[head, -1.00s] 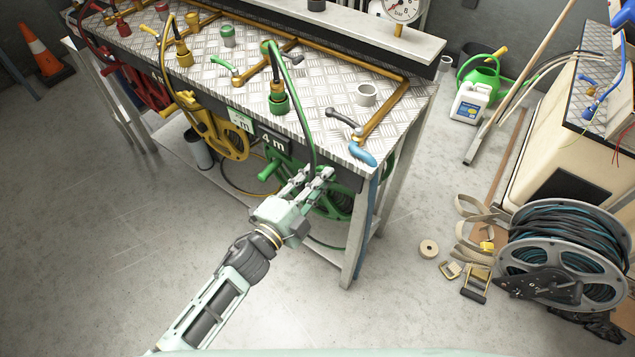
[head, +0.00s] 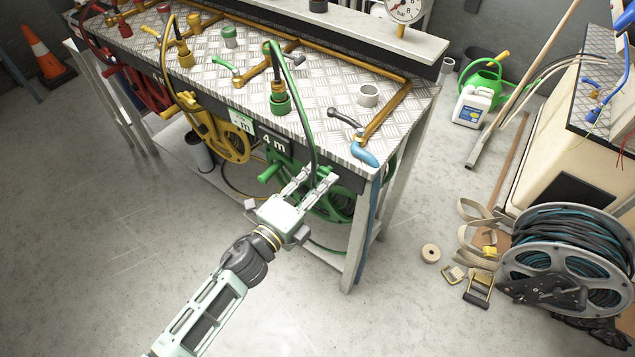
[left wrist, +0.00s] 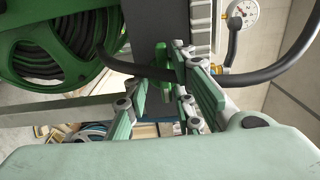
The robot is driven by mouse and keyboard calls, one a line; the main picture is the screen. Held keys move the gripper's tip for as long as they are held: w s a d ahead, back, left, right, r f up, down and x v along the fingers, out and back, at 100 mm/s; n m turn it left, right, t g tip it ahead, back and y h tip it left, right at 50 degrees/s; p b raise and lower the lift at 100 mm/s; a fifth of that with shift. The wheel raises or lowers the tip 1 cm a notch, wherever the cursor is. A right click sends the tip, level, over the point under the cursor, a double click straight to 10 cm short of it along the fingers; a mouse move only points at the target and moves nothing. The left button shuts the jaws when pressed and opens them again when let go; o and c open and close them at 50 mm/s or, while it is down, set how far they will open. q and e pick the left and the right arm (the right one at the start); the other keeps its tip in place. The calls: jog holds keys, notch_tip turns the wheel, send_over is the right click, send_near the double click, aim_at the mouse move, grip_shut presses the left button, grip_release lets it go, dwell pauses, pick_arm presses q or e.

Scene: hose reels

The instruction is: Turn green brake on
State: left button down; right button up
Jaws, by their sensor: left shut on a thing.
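The green hose reel (head: 327,206) hangs under the front right of the bench and shows large in the left wrist view (left wrist: 58,42). My left gripper (head: 320,178) is at the front of this reel, under the bench edge. In the left wrist view its fingers (left wrist: 168,90) stand on either side of a small green part, which seems to be the green brake (left wrist: 161,62). They are shut on it. A dark hose (left wrist: 150,71) crosses close by the fingertips. The fingers partly hide the brake, so its setting cannot be read. My right gripper is not in view.
The bench top (head: 325,95) carries pipes, valves and a gauge (head: 403,9). A yellow reel (head: 228,140) hangs left of the green one. A large cable reel (head: 565,258), straps and a tape roll (head: 430,253) lie at right. The floor at front left is clear.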

pick_arm(q)
jog(key=shift+f, duration=0.35)
jog(key=c, duration=1.8)
grip_release()
jog(key=shift+o, duration=1.3)
jog(key=shift+w+r, duration=0.1)
jog(key=shift+w, duration=0.05)
jog(key=v, duration=1.2)
